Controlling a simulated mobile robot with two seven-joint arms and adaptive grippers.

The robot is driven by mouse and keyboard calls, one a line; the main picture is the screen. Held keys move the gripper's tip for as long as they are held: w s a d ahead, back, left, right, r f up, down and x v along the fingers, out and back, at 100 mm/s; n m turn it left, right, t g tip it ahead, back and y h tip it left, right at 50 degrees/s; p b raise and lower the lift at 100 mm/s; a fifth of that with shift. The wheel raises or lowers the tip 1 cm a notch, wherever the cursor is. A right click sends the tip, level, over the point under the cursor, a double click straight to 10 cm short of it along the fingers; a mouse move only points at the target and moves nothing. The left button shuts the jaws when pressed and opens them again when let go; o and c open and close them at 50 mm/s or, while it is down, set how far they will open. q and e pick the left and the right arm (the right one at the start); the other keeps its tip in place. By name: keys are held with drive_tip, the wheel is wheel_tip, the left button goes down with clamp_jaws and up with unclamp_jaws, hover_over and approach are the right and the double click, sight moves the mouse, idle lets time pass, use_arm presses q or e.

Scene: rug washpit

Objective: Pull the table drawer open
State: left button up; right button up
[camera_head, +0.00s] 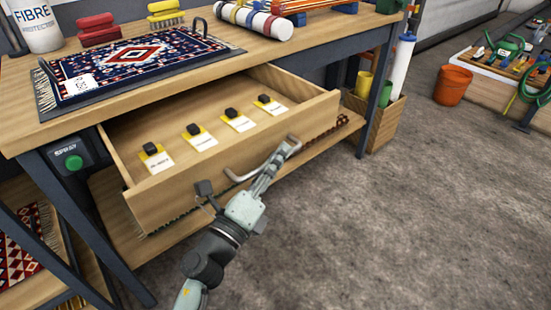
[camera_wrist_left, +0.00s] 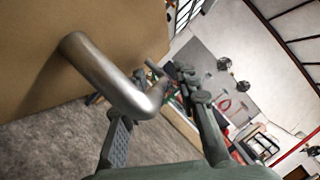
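The wooden table drawer (camera_head: 225,161) stands pulled well out of the table (camera_head: 150,90), and its inside shows in the head view. A grey metal bar handle (camera_head: 236,177) is on its front face. My left gripper (camera_head: 246,172) is in front of the drawer at the handle, with its fingers spread apart. In the left wrist view the handle (camera_wrist_left: 112,78) stands out from the wooden front and its bend lies close before and between the open fingers (camera_wrist_left: 163,125). I cannot tell whether a finger touches it. My right gripper is in neither view.
Several yellow-and-black items with white labels (camera_head: 203,141) lie in the drawer. A patterned rug (camera_head: 135,62) lies on the tabletop. An orange bucket (camera_head: 453,86) stands at the right. The floor (camera_head: 400,220) between is clear.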

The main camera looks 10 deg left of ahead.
use_arm(q)
drive_tip(key=v, duration=0.7)
drive_tip(key=shift+s, duration=0.25)
drive_tip(key=shift+a, duration=0.1)
